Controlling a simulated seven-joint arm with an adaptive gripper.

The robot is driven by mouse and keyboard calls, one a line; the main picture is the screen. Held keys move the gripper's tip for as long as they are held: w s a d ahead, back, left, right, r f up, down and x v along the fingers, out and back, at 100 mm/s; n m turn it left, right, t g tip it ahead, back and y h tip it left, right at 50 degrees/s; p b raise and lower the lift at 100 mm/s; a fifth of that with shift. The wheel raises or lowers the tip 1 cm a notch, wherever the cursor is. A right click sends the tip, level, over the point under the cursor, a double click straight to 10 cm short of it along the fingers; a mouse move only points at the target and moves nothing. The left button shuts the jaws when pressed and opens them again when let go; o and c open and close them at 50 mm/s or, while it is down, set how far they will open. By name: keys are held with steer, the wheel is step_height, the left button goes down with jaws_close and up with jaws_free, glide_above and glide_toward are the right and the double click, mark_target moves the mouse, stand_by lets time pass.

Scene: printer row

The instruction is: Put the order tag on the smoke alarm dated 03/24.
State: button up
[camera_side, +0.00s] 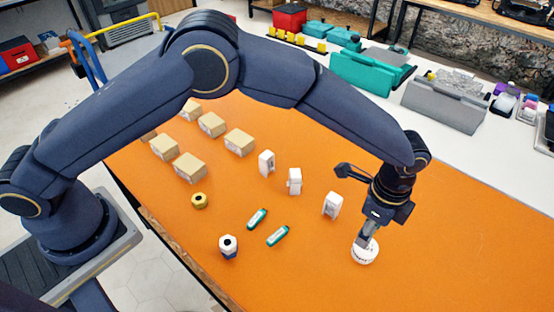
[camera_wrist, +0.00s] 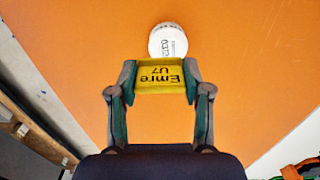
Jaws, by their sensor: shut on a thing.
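My gripper (camera_wrist: 160,88) is shut on a yellow order tag (camera_wrist: 160,77) with the black words "Emre U7". A round white smoke alarm (camera_wrist: 168,41) lies just beyond the tag in the wrist view, with dark printed figures on it that I cannot read for certain. In the side view, my gripper (camera_side: 364,240) points down at this white alarm (camera_side: 365,255), and the tag is not clear there. The tag's edge looks very near the alarm; I cannot tell whether they touch.
Three upright white items (camera_side: 294,182) stand to the left of the alarm on the orange table. Two teal items (camera_side: 277,236), a white-and-blue item (camera_side: 228,246), a yellow roll (camera_side: 199,200) and several cardboard boxes (camera_side: 190,168) lie farther left. The orange surface right of the alarm is clear.

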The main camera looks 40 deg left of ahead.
steer(key=shift+w+d+f, duration=0.3)
steer(key=shift+w+f, duration=0.1)
steer(key=shift+f, duration=0.2)
steer(key=shift+w+d+f, duration=0.1)
steer(key=shift+w+f, duration=0.05)
steer(key=shift+f, duration=1.6)
steer(key=o, duration=0.8)
steer(key=shift+f, duration=0.1)
steer(key=shift+c, duration=0.2)
